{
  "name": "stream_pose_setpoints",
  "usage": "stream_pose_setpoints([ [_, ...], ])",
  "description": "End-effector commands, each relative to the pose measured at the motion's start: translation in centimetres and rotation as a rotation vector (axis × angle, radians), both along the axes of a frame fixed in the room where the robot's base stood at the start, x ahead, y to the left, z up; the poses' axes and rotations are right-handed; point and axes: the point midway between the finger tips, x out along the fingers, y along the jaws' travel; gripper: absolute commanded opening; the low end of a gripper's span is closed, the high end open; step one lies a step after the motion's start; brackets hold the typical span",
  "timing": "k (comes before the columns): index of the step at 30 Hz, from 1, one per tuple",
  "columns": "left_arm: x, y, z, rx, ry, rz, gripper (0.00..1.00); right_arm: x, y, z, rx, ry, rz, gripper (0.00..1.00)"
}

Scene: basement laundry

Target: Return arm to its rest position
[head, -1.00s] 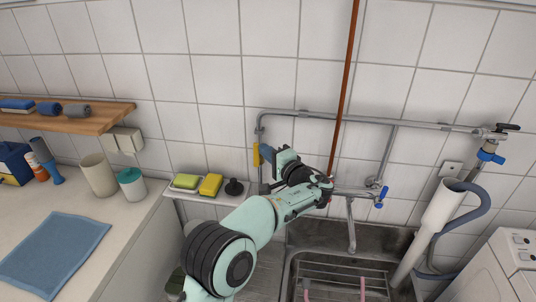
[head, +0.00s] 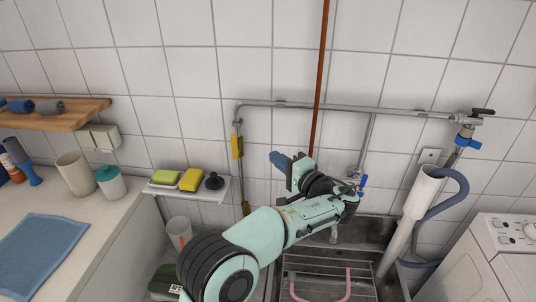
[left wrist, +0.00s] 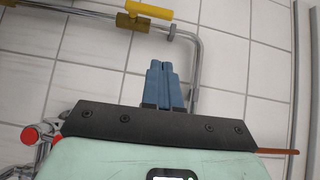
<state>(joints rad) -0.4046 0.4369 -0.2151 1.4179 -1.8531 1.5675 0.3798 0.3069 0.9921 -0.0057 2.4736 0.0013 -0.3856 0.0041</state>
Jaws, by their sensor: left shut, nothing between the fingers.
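My left arm reaches in from the bottom of the head view, over the sink. My left gripper (head: 280,160) has blue fingers and points up and left toward the tiled wall, to the right of a yellow valve handle (head: 237,147) on the pipe. In the left wrist view the blue fingers (left wrist: 164,84) lie together with nothing between them. The yellow handle (left wrist: 150,10) shows there above the fingertips, apart from them. My right gripper is in neither view.
A grey pipe (head: 350,107) runs along the wall, and a thin brown pipe (head: 320,80) rises behind my gripper. A shelf (head: 215,191) with sponges is left of my arm. The sink (head: 365,255) lies below; a white washing machine (head: 510,240) stands at right.

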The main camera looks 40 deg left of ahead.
Motion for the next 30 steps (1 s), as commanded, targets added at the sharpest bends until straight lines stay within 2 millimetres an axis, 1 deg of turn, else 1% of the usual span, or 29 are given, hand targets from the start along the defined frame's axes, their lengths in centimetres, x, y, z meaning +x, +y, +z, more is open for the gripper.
stream_pose_setpoints([
  [1,-0.1,-0.5,0.0,0.0,0.0,-0.002,0.0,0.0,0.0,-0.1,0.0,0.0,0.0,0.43],
  [3,-0.2,-0.9,0.0,0.0,0.0,0.0,0.0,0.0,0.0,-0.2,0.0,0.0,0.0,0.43],
  [10,-0.3,-1.1,-0.2,-0.003,0.005,-0.001,0.0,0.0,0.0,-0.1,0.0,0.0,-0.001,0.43],
  [11,-0.2,-1.1,-0.5,-0.007,0.012,-0.003,0.0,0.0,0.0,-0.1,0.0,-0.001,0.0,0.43],
  [14,0.3,-1.2,-3.1,-0.048,0.075,-0.029,0.0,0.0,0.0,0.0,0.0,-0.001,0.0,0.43],
  [17,0.9,-1.5,-8.6,-0.141,0.197,-0.078,0.0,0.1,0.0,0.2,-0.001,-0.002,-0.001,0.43],
  [18,0.8,-1.7,-11.4,-0.193,0.257,-0.098,0.0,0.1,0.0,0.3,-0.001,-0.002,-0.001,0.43],
  [20,0.5,-2.2,-16.0,-0.284,0.35,-0.13,0.0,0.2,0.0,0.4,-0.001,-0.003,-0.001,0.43],
  [21,0.0,-2.6,-19.0,-0.348,0.408,-0.148,0.0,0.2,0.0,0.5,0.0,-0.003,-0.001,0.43],
  [22,-0.5,-2.9,-21.3,-0.399,0.45,-0.16,0.0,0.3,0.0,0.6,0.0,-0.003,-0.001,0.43],
  [23,-1.2,-3.3,-23.4,-0.449,0.49,-0.17,0.0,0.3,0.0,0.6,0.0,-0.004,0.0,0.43],
  [24,-2.2,-4.0,-26.3,-0.519,0.539,-0.181,0.0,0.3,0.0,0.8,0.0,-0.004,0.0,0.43],
  [26,-4.0,-5.0,-30.4,-0.631,0.606,-0.193,0.0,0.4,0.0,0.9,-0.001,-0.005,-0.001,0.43],
  [27,-5.4,-5.8,-33.0,-0.709,0.647,-0.195,0.0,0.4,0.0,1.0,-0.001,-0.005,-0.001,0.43],
  [29,-7.8,-7.2,-36.7,-0.832,0.699,-0.194,0.0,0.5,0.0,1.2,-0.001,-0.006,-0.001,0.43],
  [30,-9.6,-8.2,-39.0,-0.918,0.727,-0.188,0.0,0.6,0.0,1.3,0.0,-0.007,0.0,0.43],
])
